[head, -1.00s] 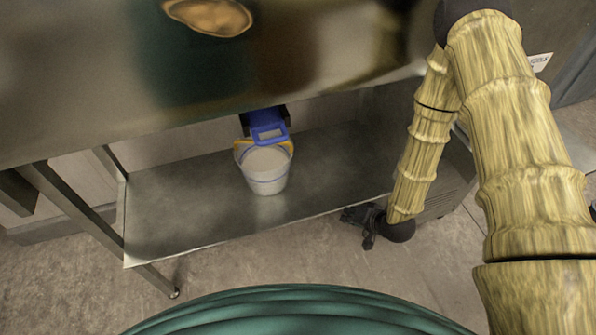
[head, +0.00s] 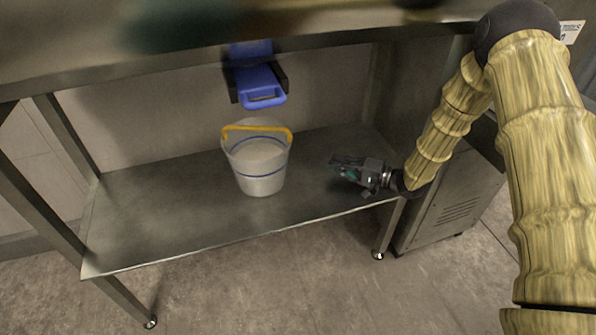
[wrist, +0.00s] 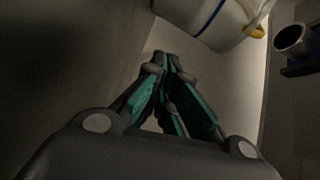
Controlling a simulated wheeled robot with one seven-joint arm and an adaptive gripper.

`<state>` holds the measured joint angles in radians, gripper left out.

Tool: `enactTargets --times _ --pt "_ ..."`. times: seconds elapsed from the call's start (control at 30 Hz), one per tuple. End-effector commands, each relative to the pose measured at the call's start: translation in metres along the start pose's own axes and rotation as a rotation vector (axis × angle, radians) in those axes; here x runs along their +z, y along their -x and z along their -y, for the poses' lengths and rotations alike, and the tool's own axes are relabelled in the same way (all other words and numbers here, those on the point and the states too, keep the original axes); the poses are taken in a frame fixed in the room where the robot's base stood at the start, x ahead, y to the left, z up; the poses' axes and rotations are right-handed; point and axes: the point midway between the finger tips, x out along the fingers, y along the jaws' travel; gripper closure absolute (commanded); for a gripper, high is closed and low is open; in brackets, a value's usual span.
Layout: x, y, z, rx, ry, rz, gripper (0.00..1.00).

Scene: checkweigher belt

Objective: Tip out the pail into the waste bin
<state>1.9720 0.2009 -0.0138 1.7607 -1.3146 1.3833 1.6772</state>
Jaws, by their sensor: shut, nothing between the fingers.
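The white pail (head: 260,170) with a blue band and a yellow-orange handle stands upright on the lower metal shelf. The handle is raised above its rim at the back. The pail also shows in the wrist view (wrist: 210,20), at the top and partly cut off. My gripper (head: 335,163) is shut and empty, to the right of the pail and apart from it, above the shelf. Its closed fingers show in the wrist view (wrist: 168,62), pointing up toward the pail. The waste bin is not identifiable in these views.
The lower shelf (head: 150,215) has bare room left of the pail. The metal tabletop (head: 150,60) hangs over it. A blue holder (head: 260,85) is mounted behind and above the pail. A grey cabinet (head: 455,205) stands at the right beside a table leg.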

Motion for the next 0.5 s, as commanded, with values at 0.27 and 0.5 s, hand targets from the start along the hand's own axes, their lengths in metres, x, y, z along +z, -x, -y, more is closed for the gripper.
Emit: enactTargets --times 0.27,0.5 --pt "-0.0122 -0.0014 -0.0026 -0.067 -0.057 0.107 1.0" --pt "-0.0117 -0.0093 0.001 -0.076 -0.07 0.13 1.0"
